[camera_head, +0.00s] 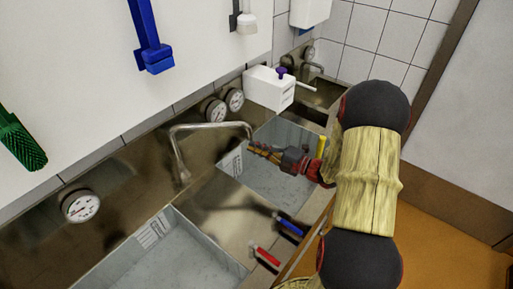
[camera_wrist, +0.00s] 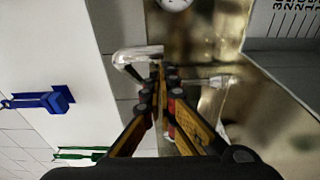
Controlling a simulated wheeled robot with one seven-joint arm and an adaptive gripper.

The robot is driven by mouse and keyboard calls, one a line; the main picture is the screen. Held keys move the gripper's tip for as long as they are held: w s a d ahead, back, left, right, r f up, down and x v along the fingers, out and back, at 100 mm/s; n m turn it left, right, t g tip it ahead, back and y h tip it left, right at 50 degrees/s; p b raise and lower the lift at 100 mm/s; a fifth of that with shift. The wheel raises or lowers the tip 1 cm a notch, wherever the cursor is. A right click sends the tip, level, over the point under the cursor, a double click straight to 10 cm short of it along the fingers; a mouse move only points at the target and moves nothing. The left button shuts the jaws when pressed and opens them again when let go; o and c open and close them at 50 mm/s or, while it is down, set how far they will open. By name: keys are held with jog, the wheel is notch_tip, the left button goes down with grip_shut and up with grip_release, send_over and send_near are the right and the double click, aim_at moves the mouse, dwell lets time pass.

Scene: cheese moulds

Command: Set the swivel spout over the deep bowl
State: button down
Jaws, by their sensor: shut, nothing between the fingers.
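The swivel spout (camera_head: 212,126) is a bent metal tube rising from the deck between two sunken basins. Its free end points right, at the left edge of the right basin (camera_head: 270,182) in the head view. The left basin (camera_head: 125,268) lies at the lower left. Both have scale marks on a wall; I cannot tell which is the deep bowl. My gripper (camera_head: 252,149) is shut and empty, just below the spout's free end in the picture. In the wrist view the shut fingertips (camera_wrist: 163,68) are beside the shiny tube (camera_wrist: 138,54); contact is unclear.
Dial gauges (camera_head: 80,205) line the back wall. A white box with a purple knob (camera_head: 270,88) stands behind the right basin. Red (camera_head: 266,257) and blue (camera_head: 291,226) handles sit at the front edge. A blue tool (camera_head: 150,40) and green brush (camera_head: 20,140) hang above.

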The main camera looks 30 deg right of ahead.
jog(key=shift+w+d+r+n+g+y+p, duration=0.1)
jog(key=shift+w+d+n+g+y+p, duration=0.2)
jog(key=shift+w, duration=0.25)
jog(key=shift+w+d+n+g+y+p, duration=0.1)
jog(key=shift+w+d+y+p, duration=0.1)
jog(key=shift+w+d+p, duration=0.25)
jog(key=shift+w+d+n+y, duration=0.3)
jog(key=shift+w+d+y, duration=0.1)
jog(key=shift+w, duration=0.3)
jog(key=shift+s+a+p, duration=0.1)
jog(key=shift+s+p, duration=0.05)
jog(key=shift+p, duration=0.2)
jog(key=s+a+p+v, duration=0.1)
jog(key=a+p+v, duration=0.1)
jog(key=v, duration=1)
jog(key=shift+s+p, duration=0.5)
jog(key=shift+s, duration=0.1)
